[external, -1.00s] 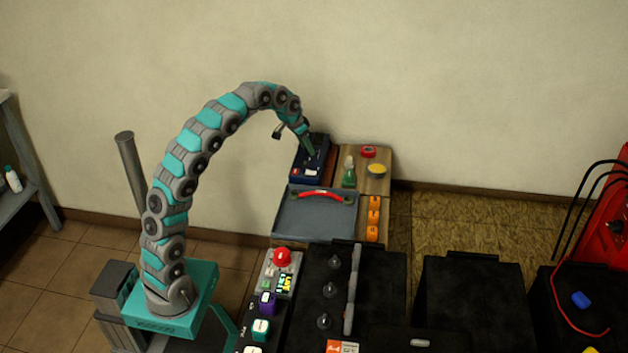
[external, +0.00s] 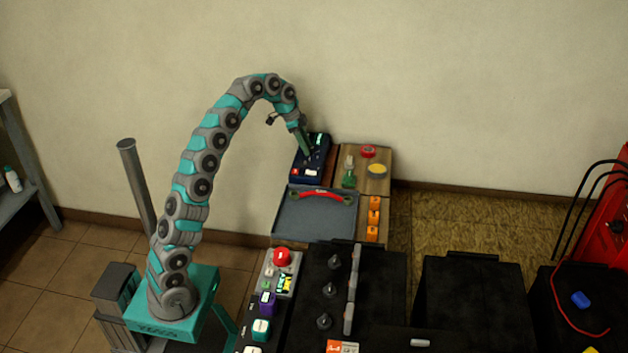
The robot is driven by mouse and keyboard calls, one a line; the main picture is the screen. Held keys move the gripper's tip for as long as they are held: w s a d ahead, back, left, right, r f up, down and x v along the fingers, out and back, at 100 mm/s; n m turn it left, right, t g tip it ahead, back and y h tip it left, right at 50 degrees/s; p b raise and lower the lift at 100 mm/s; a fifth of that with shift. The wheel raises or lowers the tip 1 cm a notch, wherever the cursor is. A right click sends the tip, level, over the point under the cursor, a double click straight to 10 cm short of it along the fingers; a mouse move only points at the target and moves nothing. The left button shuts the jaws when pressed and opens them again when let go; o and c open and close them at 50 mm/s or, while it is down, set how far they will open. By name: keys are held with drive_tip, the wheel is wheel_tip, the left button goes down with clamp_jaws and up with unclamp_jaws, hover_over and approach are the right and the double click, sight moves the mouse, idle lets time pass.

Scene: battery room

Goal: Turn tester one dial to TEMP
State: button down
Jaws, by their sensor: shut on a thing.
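The dark blue tester (external: 322,165) stands at the back left of the work surface, by the wall. It has a small lit green display at its top and red and white parts on its front edge. My gripper (external: 309,154) points down onto the tester's face and is shut on the dial there. The dial is hidden by my fingers, so its setting and labels cannot be read.
In front of the tester lies a grey tray (external: 300,217) with a red-handled tool (external: 320,195). Right of it are a green bottle (external: 348,176), a yellow round tin (external: 377,170) and orange blocks (external: 374,217). Black batteries (external: 470,300) fill the front.

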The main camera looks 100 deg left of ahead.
drive_tip(key=m+p, duration=0.1)
drive_tip(key=m, duration=0.1)
drive_tip(key=m+h+p, duration=0.1)
drive_tip(key=m+p, duration=0.1)
drive_tip(key=shift+a+r+h, duration=0.15)
drive_tip(key=shift+a+h, duration=0.05)
drive_tip(key=shift+h, duration=0.1)
drive_tip(key=shift+w+m+h+p, duration=0.1)
drive_tip(key=shift+m+h+p, duration=0.3)
drive_tip(key=shift+m+p, duration=0.65)
drive_tip(key=shift+m, duration=0.25)
drive_tip(key=shift+c, duration=1.9)
unclamp_jaws()
drive_tip(key=shift+g, duration=0.3)
drive_tip(key=shift+f+b, duration=0.3)
drive_tip(key=shift+b, duration=0.3)
